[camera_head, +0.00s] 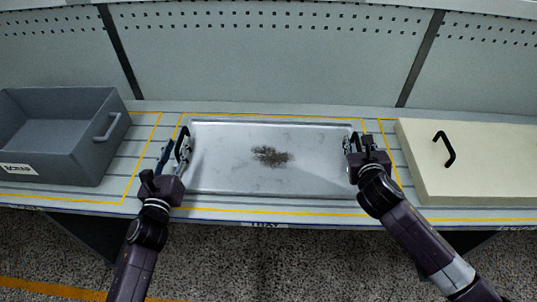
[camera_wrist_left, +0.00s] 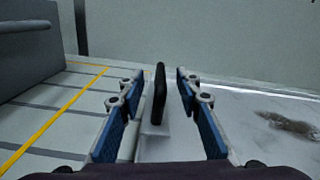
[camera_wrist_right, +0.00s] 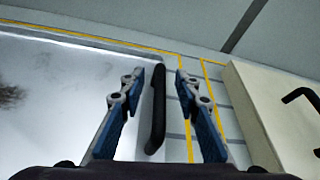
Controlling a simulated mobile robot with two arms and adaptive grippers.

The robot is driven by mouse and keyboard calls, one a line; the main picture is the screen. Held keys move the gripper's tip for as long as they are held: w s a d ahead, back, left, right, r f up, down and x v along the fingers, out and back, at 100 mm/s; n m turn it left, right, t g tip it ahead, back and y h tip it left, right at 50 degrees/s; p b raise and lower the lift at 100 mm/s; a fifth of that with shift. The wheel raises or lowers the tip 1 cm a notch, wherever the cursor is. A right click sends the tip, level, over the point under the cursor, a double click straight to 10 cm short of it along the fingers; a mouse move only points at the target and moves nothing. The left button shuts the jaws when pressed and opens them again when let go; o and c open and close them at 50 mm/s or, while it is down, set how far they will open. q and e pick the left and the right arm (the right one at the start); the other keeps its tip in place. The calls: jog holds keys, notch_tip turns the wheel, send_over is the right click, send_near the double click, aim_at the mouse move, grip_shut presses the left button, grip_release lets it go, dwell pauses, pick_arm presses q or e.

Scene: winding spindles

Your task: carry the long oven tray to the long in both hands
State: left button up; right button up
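The long oven tray (camera_head: 230,165) is a shiny metal tray with a dark brown stain near its middle. It lies flat on the bench inside a yellow outline. A black handle stands at each short end. My left gripper (camera_head: 175,152) is at the tray's left end, open, with the left handle (camera_wrist_left: 160,92) between its fingers and a gap on both sides. My right gripper (camera_head: 360,142) is at the right end, open, with the right handle (camera_wrist_right: 157,108) between its fingers, closer to the left finger.
A grey open bin (camera_head: 60,150) with a handle stands at the left of the bench. A cream box or lid (camera_head: 475,175) with a black handle lies at the right. A grey perforated panel (camera_head: 260,60) rises behind. Narrow bare bench strips flank the tray.

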pick_arm(q)
grip_shut()
pick_arm(e)
grip_shut()
pick_arm(q)
jog(key=shift+w+r, duration=0.1)
jog(key=shift+r, duration=0.15)
pick_arm(e)
jog(key=shift+w+r, duration=0.1)
jog(key=shift+r, duration=0.15)
